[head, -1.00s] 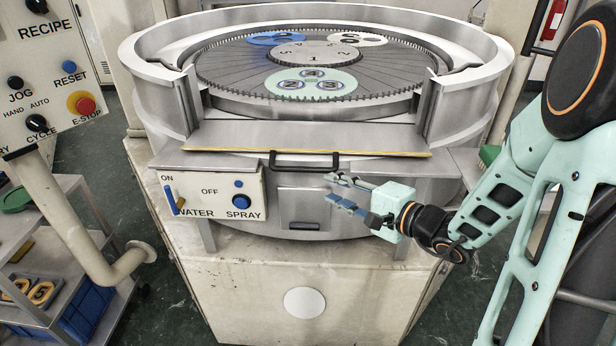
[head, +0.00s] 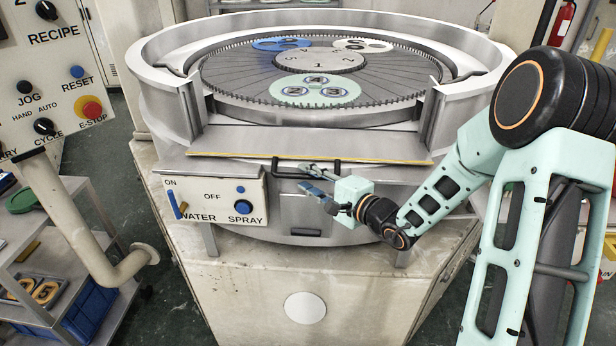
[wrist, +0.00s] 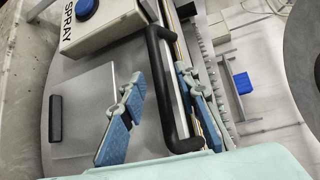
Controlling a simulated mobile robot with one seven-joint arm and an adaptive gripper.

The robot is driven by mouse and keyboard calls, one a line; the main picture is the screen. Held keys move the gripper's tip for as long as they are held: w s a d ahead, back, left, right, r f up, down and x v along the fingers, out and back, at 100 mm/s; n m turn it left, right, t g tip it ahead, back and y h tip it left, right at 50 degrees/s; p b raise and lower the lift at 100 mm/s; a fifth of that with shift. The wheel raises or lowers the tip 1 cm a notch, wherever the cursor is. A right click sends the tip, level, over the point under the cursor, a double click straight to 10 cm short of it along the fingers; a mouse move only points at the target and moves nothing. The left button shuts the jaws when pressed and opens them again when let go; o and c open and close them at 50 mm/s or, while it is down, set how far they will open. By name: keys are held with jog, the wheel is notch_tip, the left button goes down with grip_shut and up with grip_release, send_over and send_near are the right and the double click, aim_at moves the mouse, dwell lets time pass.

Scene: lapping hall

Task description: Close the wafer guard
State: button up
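The wafer guard (head: 300,143) is a grey metal panel with a yellow front edge, lying in the front opening of the round machine wall. A black bar handle (head: 335,163) is fixed at its front edge. My gripper (head: 305,178) is at the handle with its two blue-padded fingers apart. In the wrist view, the handle (wrist: 172,95) shows between the fingers of my gripper (wrist: 160,76), one finger to each side. Gaps show between fingers and bar; I cannot tell how deep the bar sits between them.
A control box with a blue SPRAY button (head: 243,207) and WATER lever (head: 175,204) is left of my gripper. The lapping plate (head: 390,83) with coloured carriers lies behind the guard. A pendant panel (head: 50,80) and a cart (head: 75,262) stand at the left.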

jog(key=shift+w+a, duration=0.15)
jog(key=shift+c, duration=0.3)
grip_shut()
